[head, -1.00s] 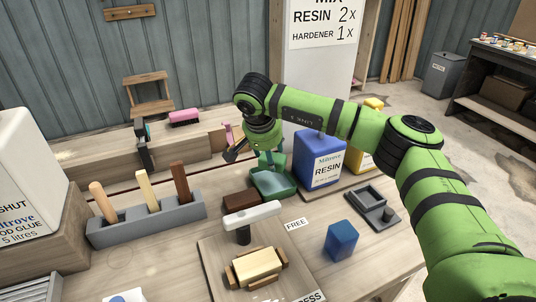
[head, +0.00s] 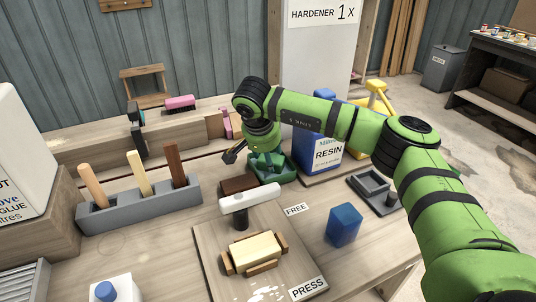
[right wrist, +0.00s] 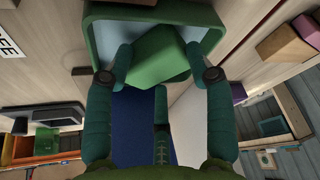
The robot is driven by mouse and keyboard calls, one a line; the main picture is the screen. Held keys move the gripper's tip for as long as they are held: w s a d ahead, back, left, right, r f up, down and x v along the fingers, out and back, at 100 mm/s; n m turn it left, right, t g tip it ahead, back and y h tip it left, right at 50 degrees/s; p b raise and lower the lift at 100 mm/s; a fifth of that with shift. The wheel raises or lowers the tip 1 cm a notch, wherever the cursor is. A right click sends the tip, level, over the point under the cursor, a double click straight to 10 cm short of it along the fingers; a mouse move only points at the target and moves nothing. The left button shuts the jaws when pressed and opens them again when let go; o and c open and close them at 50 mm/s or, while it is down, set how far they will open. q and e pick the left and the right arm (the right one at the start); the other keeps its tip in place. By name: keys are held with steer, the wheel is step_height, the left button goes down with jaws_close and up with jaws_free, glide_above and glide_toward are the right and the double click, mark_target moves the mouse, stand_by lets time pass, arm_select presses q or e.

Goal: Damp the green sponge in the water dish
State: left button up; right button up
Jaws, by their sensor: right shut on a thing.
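The green water dish (head: 276,180) stands near the back of the workbench in the head view, in front of the blue resin container. My right gripper (head: 266,163) reaches down into it. In the right wrist view the dish (right wrist: 150,11) shows a green rim and a pale blue inside. My left gripper is not in view.
The blue resin container (head: 322,150) stands close behind the dish at right. A blue block (head: 344,224) is at right. The bench around the FREE label (head: 297,209) is clear.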

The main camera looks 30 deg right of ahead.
steer(key=shift+f+b, duration=0.3)
steer(key=shift+f, duration=0.2)
stand_by(0.7)
stand_by(1.0)
steer(key=shift+r+p, duration=2.75)
steer(key=shift+r, duration=0.75)
